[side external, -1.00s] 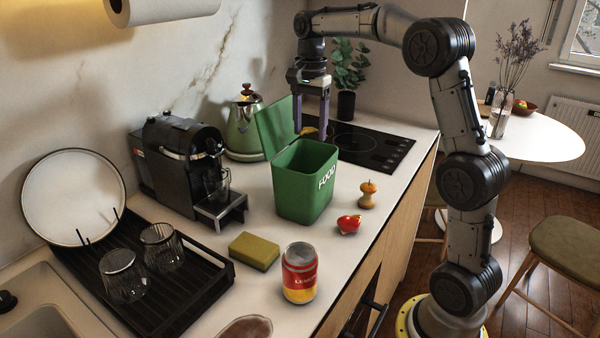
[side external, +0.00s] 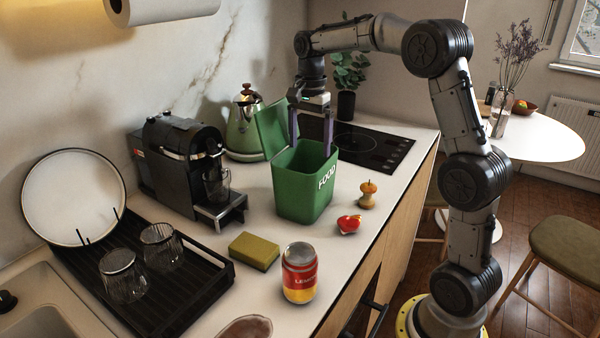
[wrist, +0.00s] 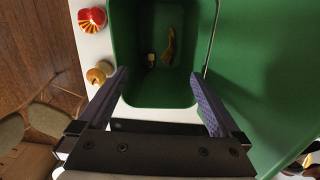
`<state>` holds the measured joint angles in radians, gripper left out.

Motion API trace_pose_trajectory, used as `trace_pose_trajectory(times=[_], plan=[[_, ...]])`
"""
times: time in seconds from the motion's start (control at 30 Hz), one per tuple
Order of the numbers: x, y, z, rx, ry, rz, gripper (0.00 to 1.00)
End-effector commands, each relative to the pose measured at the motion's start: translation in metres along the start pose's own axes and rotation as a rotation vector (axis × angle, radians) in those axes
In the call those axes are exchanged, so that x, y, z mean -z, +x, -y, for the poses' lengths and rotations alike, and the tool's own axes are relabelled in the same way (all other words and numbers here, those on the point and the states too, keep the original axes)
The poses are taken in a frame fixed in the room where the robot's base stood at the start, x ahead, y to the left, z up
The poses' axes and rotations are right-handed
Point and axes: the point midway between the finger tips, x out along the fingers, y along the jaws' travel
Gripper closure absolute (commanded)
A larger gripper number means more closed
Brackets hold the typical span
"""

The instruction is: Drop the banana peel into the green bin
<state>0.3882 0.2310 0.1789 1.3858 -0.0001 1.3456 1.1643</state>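The green bin (side external: 300,195), marked FOOD, stands on the counter with its lid (side external: 272,127) tipped open. The wrist view looks down into the bin (wrist: 128,45). The yellow banana peel (wrist: 169,46) lies inside it, apart from my fingers, beside a small pale scrap (wrist: 151,60). The bin walls hide the peel in the side view. My gripper (side external: 311,132) is above the bin opening with its fingers pointing down. The wrist view shows my gripper (wrist: 160,82) open, its two purple fingers wide apart and nothing between them.
A can (side external: 299,275) and a sponge (side external: 254,251) are in front. The coffee machine (side external: 180,165) stands left, the kettle (side external: 243,130) behind. The hob (side external: 372,145) is clear.

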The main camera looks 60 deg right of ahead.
Motion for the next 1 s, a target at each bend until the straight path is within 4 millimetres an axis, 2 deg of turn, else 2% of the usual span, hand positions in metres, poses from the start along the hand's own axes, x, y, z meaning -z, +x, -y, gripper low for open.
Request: trace_pose_trajectory(times=[0.2, 0.33, 0.8, 1.0], plan=[[0.0, -0.002, 0.0, 0.0, 0.0, 0.0, 0.0], [0.0, -0.014, 0.001, 0.003, 0.0, -0.001, 0.0], [0.001, -0.109, 0.001, 0.003, 0.0, -0.001, 0.0], [0.0, -0.131, 0.001, 0.001, 0.0, 0.0, 0.0]])
